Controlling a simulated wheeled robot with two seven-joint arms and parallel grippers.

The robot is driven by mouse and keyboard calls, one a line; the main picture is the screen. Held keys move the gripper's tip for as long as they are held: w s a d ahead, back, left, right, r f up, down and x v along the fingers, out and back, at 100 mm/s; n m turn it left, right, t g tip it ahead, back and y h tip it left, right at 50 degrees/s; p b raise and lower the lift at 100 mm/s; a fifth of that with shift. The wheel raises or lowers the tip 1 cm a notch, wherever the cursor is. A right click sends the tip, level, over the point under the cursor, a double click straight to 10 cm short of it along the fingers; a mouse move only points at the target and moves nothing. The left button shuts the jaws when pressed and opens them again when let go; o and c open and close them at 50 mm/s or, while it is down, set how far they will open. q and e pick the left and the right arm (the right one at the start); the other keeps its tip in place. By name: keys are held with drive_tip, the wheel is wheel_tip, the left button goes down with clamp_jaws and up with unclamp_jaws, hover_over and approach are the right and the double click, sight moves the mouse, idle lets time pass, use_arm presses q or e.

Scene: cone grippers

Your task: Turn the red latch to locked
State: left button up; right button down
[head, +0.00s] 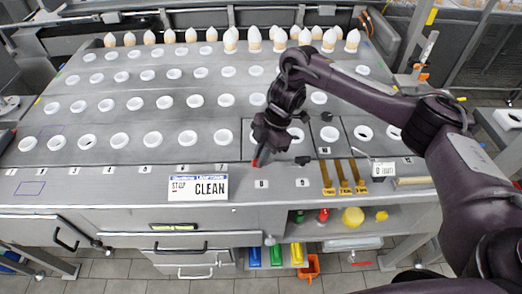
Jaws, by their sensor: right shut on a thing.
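A small red piece, which looks like the red latch (255,162), shows at the front of the grey worktop, just above the number 8 label. My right gripper (262,152) points down over it and is shut on it. The gripper's dark fingers hide most of the latch, so I cannot tell its exact angle. My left gripper (9,104) seems to show only as a small dark shape at the left edge. Its fingers are too small and cut off to read.
The worktop (130,172) has rows of white-rimmed holes, with white-tipped cones (254,38) along the back. A "CLEAN" sign (198,187) lies left of my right gripper. Drawers and a shelf with coloured items (352,217) are below.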

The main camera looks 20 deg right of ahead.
drive_tip(key=n+p, duration=0.1)
drive_tip(key=n+g+p, duration=0.1)
drive_tip(key=n, duration=0.1)
drive_tip(key=shift+w+r+h, duration=0.2)
drive_tip(key=shift+r+h, duration=0.1)
drive_tip(key=n+p, duration=0.1)
drive_tip(key=n, duration=0.1)
drive_tip(key=shift+a+f+n+g, duration=0.1)
drive_tip(key=shift+n+g, duration=0.2)
drive_tip(key=shift+g, duration=0.1)
drive_tip(key=n+h, duration=0.1)
drive_tip(key=n, duration=0.1)
drive_tip(key=shift+w+f+n+g, duration=0.1)
drive_tip(key=shift+w+n+g, duration=0.05)
drive_tip(key=shift+n+g, duration=0.2)
drive_tip(key=shift+n+g+h, duration=0.25)
drive_tip(key=shift+n+h, duration=0.35)
drive_tip(key=shift+n, duration=0.75)
drive_tip(key=c, duration=1.5)
unclamp_jaws()
drive_tip(key=shift+a, duration=0.1)
